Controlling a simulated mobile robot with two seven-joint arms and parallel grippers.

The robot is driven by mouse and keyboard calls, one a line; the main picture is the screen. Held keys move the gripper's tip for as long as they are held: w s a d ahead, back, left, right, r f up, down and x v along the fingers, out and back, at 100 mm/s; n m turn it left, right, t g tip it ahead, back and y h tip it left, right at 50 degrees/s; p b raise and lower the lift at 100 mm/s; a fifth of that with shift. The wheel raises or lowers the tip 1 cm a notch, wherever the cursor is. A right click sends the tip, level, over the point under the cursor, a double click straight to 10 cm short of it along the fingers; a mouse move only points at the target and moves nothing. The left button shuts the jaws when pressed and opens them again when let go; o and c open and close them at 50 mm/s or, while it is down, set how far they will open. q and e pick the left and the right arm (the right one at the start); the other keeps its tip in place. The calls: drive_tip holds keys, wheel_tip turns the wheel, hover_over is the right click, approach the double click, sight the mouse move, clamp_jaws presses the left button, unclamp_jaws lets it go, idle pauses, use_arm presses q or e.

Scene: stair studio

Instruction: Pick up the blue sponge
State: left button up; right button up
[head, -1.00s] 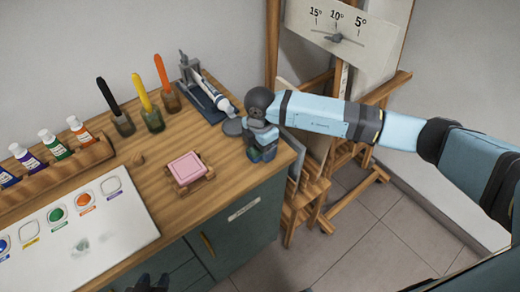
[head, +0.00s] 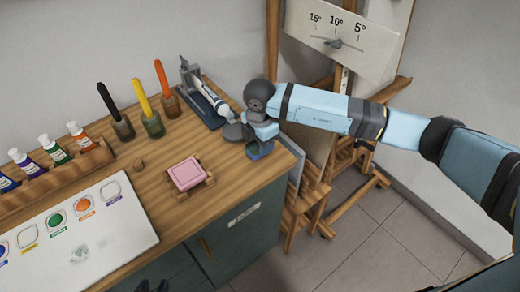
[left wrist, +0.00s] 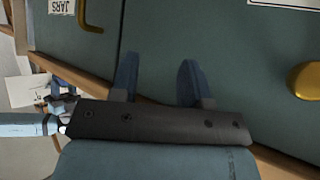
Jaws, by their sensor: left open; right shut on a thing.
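My right gripper (head: 259,137) is at the desk's right end in the head view, pointing down. It is shut on a small blue thing (head: 259,150), which looks like the blue sponge; the fingers and wrist hide much of it. I cannot tell whether it touches the desk top. My left gripper (left wrist: 157,67) is open and empty in the left wrist view, in front of the teal cabinet doors. Its tips just show at the bottom of the head view (head: 152,286).
A pink block (head: 187,172) rests on a wooden stand left of my right gripper. A pen-like tool on a stand (head: 205,98), jars with pens (head: 152,120) and a white paint palette (head: 75,245) fill the desk (head: 150,190). A wooden easel (head: 335,195) stands to the right.

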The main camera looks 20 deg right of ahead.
wheel_tip(320, 180, up, 16)
drive_tip(key=shift+r, duration=0.1)
drive_tip(key=o, duration=0.4)
drive_tip(key=c, duration=0.3)
